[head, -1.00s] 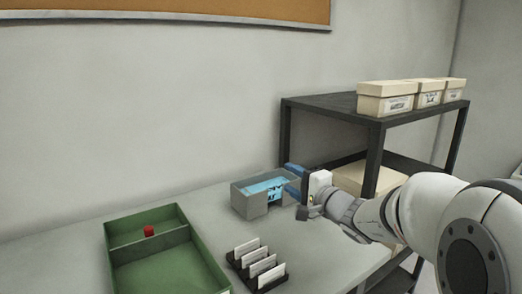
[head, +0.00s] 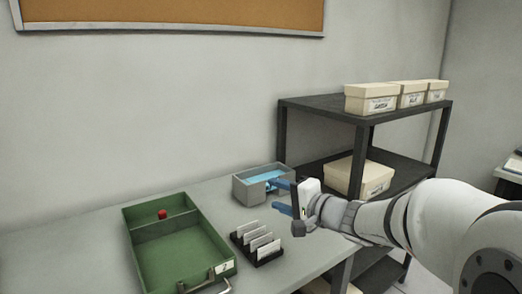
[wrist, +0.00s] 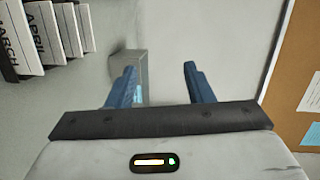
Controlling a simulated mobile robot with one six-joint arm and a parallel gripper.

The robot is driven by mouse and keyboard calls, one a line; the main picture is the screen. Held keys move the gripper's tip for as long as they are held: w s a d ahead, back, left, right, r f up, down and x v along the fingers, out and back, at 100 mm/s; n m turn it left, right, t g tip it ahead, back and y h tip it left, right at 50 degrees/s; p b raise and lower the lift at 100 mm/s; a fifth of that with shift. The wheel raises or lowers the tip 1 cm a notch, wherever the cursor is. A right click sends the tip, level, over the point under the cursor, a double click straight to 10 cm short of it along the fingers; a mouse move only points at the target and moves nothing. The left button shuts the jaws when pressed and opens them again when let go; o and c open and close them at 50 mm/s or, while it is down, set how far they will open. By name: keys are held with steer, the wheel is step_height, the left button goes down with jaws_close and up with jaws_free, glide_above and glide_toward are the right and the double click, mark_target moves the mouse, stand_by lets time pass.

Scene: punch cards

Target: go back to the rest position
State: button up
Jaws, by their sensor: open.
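My gripper (head: 276,198) has two blue fingers spread apart with nothing between them. It is at the right of the grey box (head: 246,190), over the table, and its upper finger overlaps the box in the head view. I cannot tell the gap between them. The grey box holds light blue cards (head: 264,177). In the wrist view, my open gripper (wrist: 160,68) shows both fingers, with the grey box (wrist: 127,62) partly behind the left one.
A black rack of white divider cards (head: 257,240) stands in front of the box. A green tray (head: 190,262) with a red object (head: 163,214) is at the left. A dark shelf (head: 318,104) with cream boxes (head: 371,98) stands right. A wall is behind.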

steer(key=s+f+n+g+h+p, duration=0.25)
steer(key=s+n+g+p, duration=0.45)
steer(key=s, duration=0.9)
steer(key=s+d+r+n+g+h+p, duration=0.1)
steer(key=s+d+g+h+p, duration=0.1)
steer(key=s+d+h+p, duration=0.3)
steer(key=s+d+h, duration=0.3)
steer(key=d, duration=0.2)
steer(key=shift+d+n+h, duration=0.3)
steer(key=shift+h, duration=0.05)
steer(key=shift+c, duration=0.9)
steer(key=shift+s+a, duration=0.1)
steer(key=shift+c, duration=0.3)
